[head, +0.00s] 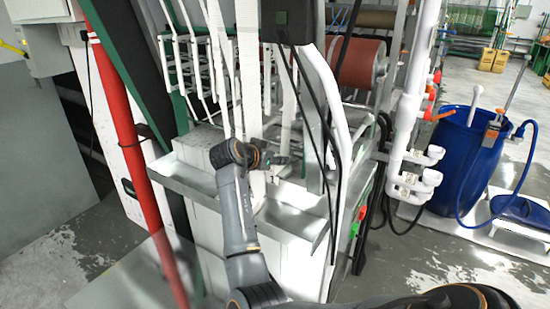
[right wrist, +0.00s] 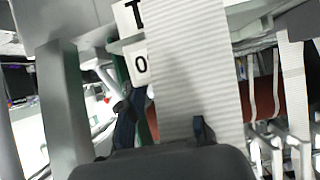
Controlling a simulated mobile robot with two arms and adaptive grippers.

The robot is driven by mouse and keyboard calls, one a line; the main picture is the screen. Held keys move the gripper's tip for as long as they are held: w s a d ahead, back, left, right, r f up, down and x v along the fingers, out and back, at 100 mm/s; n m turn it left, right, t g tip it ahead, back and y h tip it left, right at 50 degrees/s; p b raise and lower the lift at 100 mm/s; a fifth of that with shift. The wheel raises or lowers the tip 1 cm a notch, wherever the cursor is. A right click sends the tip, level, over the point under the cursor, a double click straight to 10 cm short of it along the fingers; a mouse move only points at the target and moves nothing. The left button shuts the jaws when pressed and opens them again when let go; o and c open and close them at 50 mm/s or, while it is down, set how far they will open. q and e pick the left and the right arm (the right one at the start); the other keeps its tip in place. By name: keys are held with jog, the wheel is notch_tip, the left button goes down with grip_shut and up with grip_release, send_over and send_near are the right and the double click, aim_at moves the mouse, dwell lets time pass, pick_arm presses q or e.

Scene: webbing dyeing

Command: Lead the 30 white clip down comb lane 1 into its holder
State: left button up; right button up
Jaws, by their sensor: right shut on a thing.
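My right gripper (head: 279,160) is at the front of the machine, above the metal ledge (head: 285,210). In the right wrist view the right gripper (right wrist: 170,122) has a dark finger on each side of a wide white ribbed webbing strip (right wrist: 185,60) and is shut on it. The strip (head: 288,100) runs up from the gripper in the head view. I cannot make out the clip itself. A small mark like a 1 (head: 271,180) shows just below the gripper. I cannot pick out lane 1 or its holder with certainty. My left gripper is out of view.
Several white webbing strips (head: 250,70) hang beside the gripper. A red roller (head: 360,63), black hoses and white pipes (head: 407,110) stand to the right. A red post (head: 120,110) stands left. A blue barrel (head: 462,155) stands on the floor at right.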

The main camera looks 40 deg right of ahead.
jog(key=o, duration=1.2)
jog(key=shift+o, duration=0.2)
jog(key=shift+a, duration=0.1)
jog(key=v, duration=1.2)
